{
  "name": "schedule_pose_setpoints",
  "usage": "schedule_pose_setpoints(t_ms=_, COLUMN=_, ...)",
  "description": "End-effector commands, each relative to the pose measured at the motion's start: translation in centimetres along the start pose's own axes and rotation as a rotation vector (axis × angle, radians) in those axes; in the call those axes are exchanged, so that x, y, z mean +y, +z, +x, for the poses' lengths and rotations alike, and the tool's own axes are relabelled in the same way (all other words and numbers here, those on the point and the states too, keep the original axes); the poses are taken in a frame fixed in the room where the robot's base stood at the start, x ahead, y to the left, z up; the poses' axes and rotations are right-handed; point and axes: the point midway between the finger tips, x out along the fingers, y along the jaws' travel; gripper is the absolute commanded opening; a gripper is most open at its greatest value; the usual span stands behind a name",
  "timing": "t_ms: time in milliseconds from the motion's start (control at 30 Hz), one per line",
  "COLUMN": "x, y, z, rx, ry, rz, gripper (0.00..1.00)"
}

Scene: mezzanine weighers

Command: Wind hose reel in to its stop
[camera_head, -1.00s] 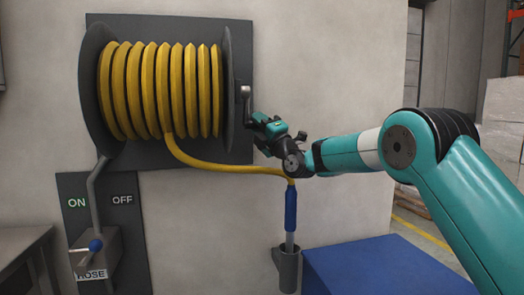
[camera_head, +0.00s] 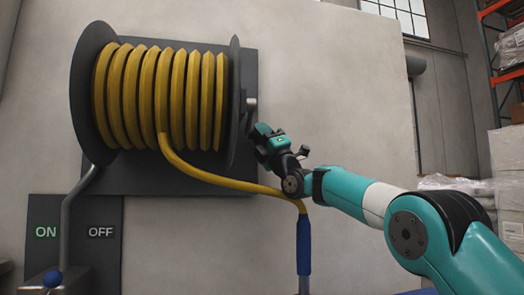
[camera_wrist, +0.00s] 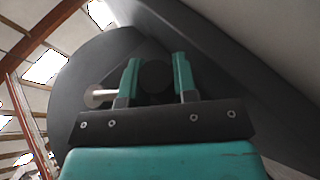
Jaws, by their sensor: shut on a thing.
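The hose reel (camera_head: 86,90) is on the wall in the head view, wound with several turns of yellow hose (camera_head: 145,100). A free length of hose runs from the drum down right to a blue nozzle (camera_head: 304,245), which hangs upright. The reel's crank (camera_head: 251,103) is at the right flange. My gripper (camera_head: 258,132) is at the crank, right of the flange. In the wrist view its two fingers stand either side of a dark round crank handle (camera_wrist: 155,76), and it is shut on that handle. In the head view my gripper partly hides the handle.
A dark panel (camera_head: 103,258) marked ON and OFF is below the reel, with a pipe and a blue-knobbed lever (camera_head: 53,279) on the ON side. Wrapped stacks and racking stand far right. The wall right of the reel is bare.

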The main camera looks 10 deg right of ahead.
Motion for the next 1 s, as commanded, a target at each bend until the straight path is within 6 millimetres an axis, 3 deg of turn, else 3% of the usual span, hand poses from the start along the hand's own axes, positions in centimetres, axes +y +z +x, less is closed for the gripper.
schedule_pose_setpoints(t_ms=767, x=0.49, y=0.83, z=0.49, rx=-0.001, ry=-0.002, rz=-0.003, gripper=0.00)
schedule_pose_setpoints(t_ms=800, x=0.49, y=0.82, z=0.49, rx=-0.001, ry=-0.002, rz=-0.003, gripper=0.32)
schedule_pose_setpoints(t_ms=900, x=0.47, y=0.77, z=0.50, rx=-0.001, ry=-0.002, rz=-0.002, gripper=0.53)
schedule_pose_setpoints(t_ms=1000, x=0.42, y=0.63, z=0.54, rx=0.000, ry=-0.002, rz=-0.001, gripper=0.53)
